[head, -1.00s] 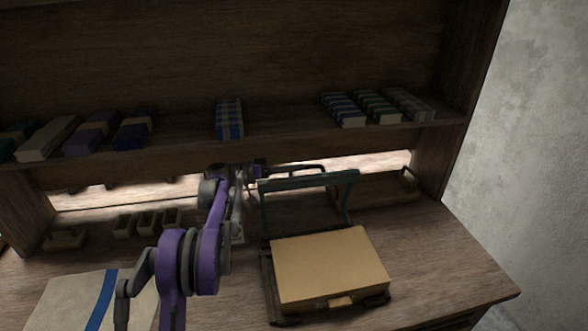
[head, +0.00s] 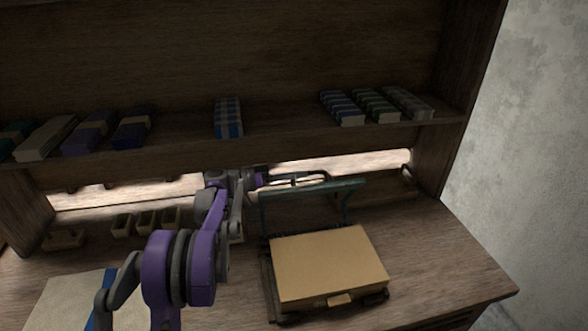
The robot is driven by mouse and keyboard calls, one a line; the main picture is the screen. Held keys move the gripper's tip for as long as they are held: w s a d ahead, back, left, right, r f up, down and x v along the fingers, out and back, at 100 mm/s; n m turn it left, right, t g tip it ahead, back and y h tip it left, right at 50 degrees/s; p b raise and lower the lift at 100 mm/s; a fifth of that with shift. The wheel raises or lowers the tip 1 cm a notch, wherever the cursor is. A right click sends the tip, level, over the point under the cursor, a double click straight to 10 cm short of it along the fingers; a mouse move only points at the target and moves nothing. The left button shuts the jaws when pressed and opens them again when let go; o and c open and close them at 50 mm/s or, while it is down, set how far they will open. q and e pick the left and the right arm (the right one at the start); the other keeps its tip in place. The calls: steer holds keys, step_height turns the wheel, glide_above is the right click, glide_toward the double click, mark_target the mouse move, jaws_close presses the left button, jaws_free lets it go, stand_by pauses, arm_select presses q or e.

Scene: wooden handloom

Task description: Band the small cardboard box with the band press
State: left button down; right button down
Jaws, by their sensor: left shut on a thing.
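The cardboard box (head: 328,262) is tan and lies flat on the dark base of the band press (head: 268,290), right of centre. A small tan tab (head: 340,300) shows at its front edge. The press has a green bar (head: 290,193) on two side arms, raised behind the box and apart from it. My left gripper (head: 322,179) reaches in from the left behind the bar, its long dark fingers shut at the bar's upper edge. The exact contact is small and dim. I see no band around the box. My right gripper is out of view.
A pale cloth or board with a blue stripe (head: 98,290) lies at the front left. Small wooden bins (head: 145,222) stand at the back left. A shelf (head: 280,127) with folded cloths hangs above. The table is clear right of the press.

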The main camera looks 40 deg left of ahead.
arm_select(q)
steer(key=s+d+f+m+b, duration=0.1)
steer(key=s+d+f+m, duration=0.1)
steer(key=s+d+m, duration=0.1)
steer(key=s+d+f+m+b, duration=0.1)
steer(key=s+d+f+m, duration=0.2)
steer(key=s+d, duration=0.2)
steer(key=s+d+f+m+b, duration=0.2)
steer(key=s+d+f+m, duration=0.1)
steer(key=d, duration=0.3)
steer(key=shift+s+d+f, duration=0.1)
steer(key=shift+s+d, duration=0.3)
steer(key=shift+s, duration=0.05)
steer(key=shift+s+d+f+b, duration=0.4)
steer(key=shift+d+f, duration=0.15)
steer(key=shift+f, duration=0.35)
steer(key=c, duration=0.8)
jaws_free()
steer(key=shift+c, duration=0.2)
steer(key=shift+s+a, duration=0.1)
steer(key=v, duration=1)
steer(key=shift+s, duration=0.25)
steer(key=shift+a, duration=0.2)
